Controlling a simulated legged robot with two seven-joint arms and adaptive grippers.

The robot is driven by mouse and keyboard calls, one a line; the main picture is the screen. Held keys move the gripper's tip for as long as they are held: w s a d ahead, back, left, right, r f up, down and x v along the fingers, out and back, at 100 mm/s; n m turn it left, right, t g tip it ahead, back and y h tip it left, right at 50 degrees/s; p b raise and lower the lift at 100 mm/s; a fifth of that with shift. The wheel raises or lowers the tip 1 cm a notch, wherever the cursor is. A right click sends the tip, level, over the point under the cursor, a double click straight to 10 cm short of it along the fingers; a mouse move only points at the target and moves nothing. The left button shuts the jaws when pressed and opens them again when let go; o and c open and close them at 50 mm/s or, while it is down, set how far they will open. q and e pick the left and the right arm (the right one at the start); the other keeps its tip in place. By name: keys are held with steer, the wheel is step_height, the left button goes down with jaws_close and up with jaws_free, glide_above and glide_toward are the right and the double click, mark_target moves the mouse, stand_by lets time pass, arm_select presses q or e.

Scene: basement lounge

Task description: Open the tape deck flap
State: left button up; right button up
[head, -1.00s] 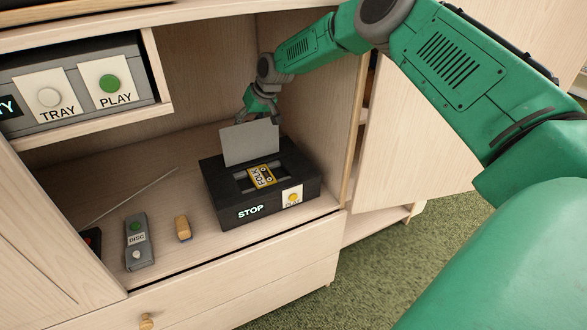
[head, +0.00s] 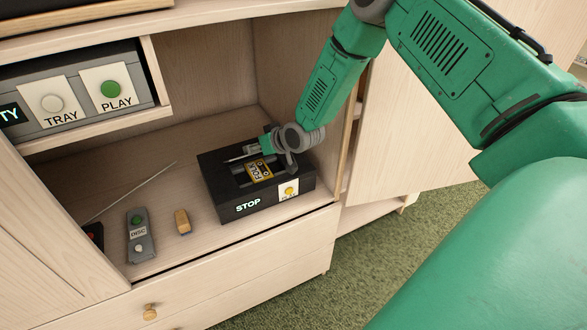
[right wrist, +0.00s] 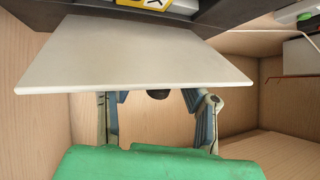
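The black tape deck (head: 228,192) stands on the cabinet shelf, with a lit STOP display on its front. A yellow cassette (head: 259,170) shows in its top opening. The flap is raised off the opening. In the head view only a thin pale edge of the flap (head: 238,159) shows; in the right wrist view the flap (right wrist: 150,55) is a broad pale plate close to the camera. My right gripper (head: 272,145) is at the back of the deck's top. Its fingers (right wrist: 158,115) are spread, partly hidden by the flap; contact cannot be told. My left gripper is not in view.
A yellow button (head: 289,191) is on the deck's front right. A disc remote (head: 139,236), a small wooden block (head: 182,222) and a thin rod (head: 130,190) lie to the left. A player with TRAY and PLAY buttons (head: 80,98) sits above. The cabinet side wall is close on the right.

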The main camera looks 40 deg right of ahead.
mark_target(265, 179)
steer(key=shift+s+a+f+t+b, duration=0.1)
steer(key=shift+s+f+t+b, duration=0.65)
steer(key=shift+f+t+b, duration=0.1)
steer(key=f+t+b, duration=0.1)
steer(key=f+b, duration=0.1)
steer(key=b, duration=0.2)
steer(key=s+f+n+t+b, duration=0.1)
steer(key=f+t+b, duration=0.1)
steer(key=b, duration=0.1)
steer(key=s+f+t+b, duration=0.1)
steer(key=f+t+b, duration=0.1)
steer(key=b, duration=0.2)
steer(key=shift+s+a+n+t+b, duration=0.1)
steer(key=shift+a+n+t+b, duration=0.2)
steer(key=shift+n, duration=0.1)
steer(key=s+d+p, duration=0.1)
steer(key=s+p, duration=0.2)
steer(key=s, duration=0.9)
steer(key=shift+r, duration=0.4)
